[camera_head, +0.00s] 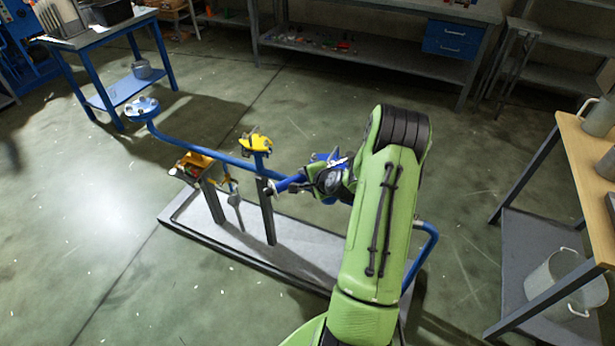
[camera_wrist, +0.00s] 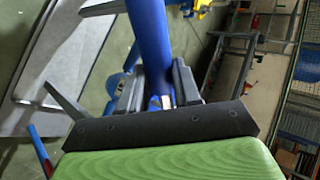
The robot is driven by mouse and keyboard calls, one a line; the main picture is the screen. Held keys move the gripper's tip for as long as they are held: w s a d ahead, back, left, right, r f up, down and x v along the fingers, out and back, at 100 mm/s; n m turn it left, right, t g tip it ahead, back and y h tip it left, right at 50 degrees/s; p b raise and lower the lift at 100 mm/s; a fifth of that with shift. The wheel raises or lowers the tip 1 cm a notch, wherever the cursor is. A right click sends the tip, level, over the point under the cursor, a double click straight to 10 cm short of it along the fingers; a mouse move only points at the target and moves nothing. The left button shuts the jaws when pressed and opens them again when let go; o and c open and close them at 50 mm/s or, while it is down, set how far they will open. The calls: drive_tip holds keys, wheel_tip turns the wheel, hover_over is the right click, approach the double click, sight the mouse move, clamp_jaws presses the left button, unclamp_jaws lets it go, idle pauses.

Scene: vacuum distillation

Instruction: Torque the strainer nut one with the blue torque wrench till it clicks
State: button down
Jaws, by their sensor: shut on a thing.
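My gripper (camera_head: 328,180) is at the blue pipe run on the skid, just right of the yellow valve. In the wrist view, my gripper (camera_wrist: 155,92) is shut on a thick blue shaft, which I take to be the blue torque wrench (camera_wrist: 150,40). The shaft extends up and away from the jaws. In the head view, the wrench (camera_head: 289,184) seems to stick out left of my gripper, close to the pipe. Blue fitting parts (camera_head: 328,158) show behind my gripper, possibly the strainer. Strainer nut one and the wrench's working end cannot be made out.
The blue pipe (camera_head: 205,151) has a flanged left end (camera_head: 142,108) and a yellow valve (camera_head: 257,145). Grey posts hold it above the skid (camera_head: 285,262). A wooden-topped table (camera_head: 582,150) stands right, a blue table (camera_head: 100,40) back left. Open floor surrounds the skid.

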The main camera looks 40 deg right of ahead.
drive_tip(key=shift+f+b, duration=0.8)
drive_tip(key=shift+b, duration=0.05)
drive_tip(key=shift+w, duration=0.1)
drive_tip(key=shift+w+m+h+p, duration=0.4)
drive_tip(key=shift+w+p, duration=0.1)
drive_tip(key=shift+w, duration=0.15)
drive_tip(key=shift+w+d+m+h+p, duration=0.3)
drive_tip(key=shift+w+m+p, duration=0.15)
drive_tip(key=shift+w, duration=0.15)
drive_tip(key=shift+w, duration=0.1)
